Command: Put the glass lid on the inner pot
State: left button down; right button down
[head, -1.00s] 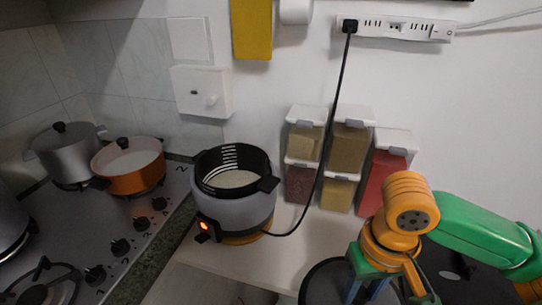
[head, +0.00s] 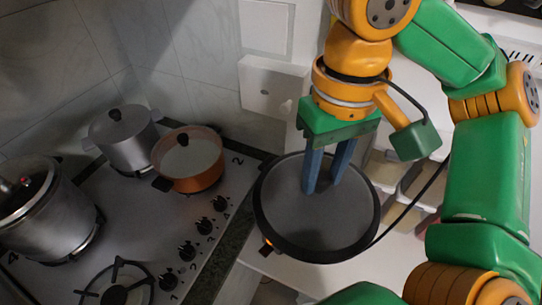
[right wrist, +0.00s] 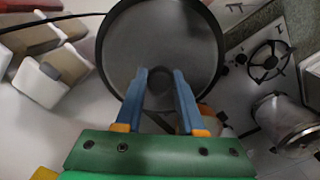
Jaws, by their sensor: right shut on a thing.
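The round glass lid (head: 290,215), grey with a dark rim, hangs from my right gripper (head: 325,188). The gripper is shut on the lid's dark knob, which shows between the blue fingers in the right wrist view (right wrist: 160,90), with the lid (right wrist: 135,45) beyond. The lid covers the place of the rice cooker and hides the inner pot. I cannot tell whether the lid touches the pot. My left gripper is not in view.
The stove (head: 130,225) on the left holds an orange pan (head: 187,180), a grey pot (head: 122,140) and a large steel pot (head: 45,220). Spice dispensers (head: 410,180) stand behind my right arm. A black cord (head: 410,212) runs right of the lid.

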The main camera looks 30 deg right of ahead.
jog(key=w+d+f, duration=0.1)
jog(key=w, duration=0.1)
jog(key=w+d+f, duration=0.3)
jog(key=shift+w+f, duration=0.1)
jog(key=shift+w, duration=0.2)
jog(key=w+d+f+p, duration=0.1)
jog(key=w+f, duration=0.3)
jog(key=f, duration=0.4)
jog(key=shift+d, duration=0.3)
jog(key=c, duration=0.7)
grip_release()
jog(key=shift+w+f, duration=0.15)
jog(key=shift+w, duration=0.05)
jog(key=shift+o, duration=0.9)
jog(key=shift+w+d+f, duration=0.1)
jog(key=shift+w+d, duration=0.05)
jog(key=shift+w, duration=0.05)
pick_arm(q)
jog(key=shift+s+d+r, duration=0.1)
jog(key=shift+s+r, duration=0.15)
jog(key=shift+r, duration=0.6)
